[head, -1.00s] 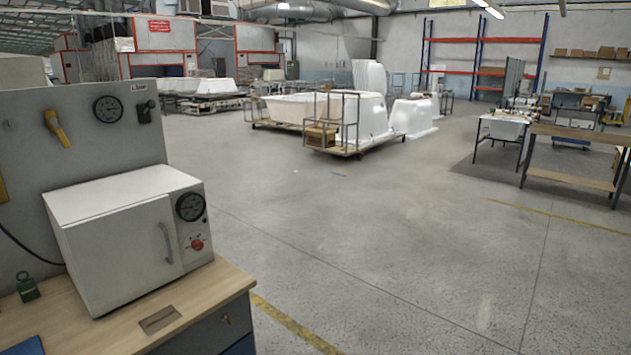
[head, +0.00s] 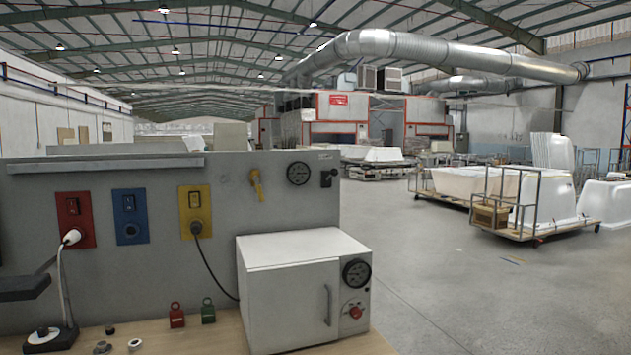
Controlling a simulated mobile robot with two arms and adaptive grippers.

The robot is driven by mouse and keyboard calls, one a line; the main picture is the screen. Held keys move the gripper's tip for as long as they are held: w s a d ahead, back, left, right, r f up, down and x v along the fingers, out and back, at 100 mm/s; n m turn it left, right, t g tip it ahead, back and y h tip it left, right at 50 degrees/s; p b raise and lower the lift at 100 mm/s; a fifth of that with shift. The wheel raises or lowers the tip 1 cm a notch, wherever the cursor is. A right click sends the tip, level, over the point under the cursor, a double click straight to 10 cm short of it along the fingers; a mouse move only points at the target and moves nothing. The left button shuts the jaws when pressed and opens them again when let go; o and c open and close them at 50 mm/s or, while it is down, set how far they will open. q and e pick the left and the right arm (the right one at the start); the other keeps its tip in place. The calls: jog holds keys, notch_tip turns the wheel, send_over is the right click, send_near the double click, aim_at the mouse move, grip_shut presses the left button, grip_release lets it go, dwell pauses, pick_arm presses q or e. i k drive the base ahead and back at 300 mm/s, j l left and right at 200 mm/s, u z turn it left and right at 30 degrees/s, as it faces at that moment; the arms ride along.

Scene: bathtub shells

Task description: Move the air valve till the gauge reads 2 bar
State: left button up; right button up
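A yellow lever handle (head: 257,184), which looks like the air valve, is on the grey back panel (head: 120,271) and hangs mostly downward with a slight tilt. A round dark gauge (head: 298,173) is on the panel to its right; its needle is too small to read. A second dark dial (head: 356,273) is on the front of the white oven-like box (head: 283,300), above a red knob (head: 355,312).
Red (head: 75,212), blue (head: 130,208) and yellow (head: 195,203) switch plates are on the panel. A lamp (head: 62,290), a red padlock (head: 177,315) and a green padlock (head: 208,311) stand on the wooden bench (head: 150,345). Open floor lies to the right.

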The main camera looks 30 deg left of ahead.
aim_at(258, 188)
jog(key=i+j+u, duration=0.2)
jog(key=u, duration=0.2)
jog(key=i+j+u, duration=0.55)
jog(key=u, duration=0.2)
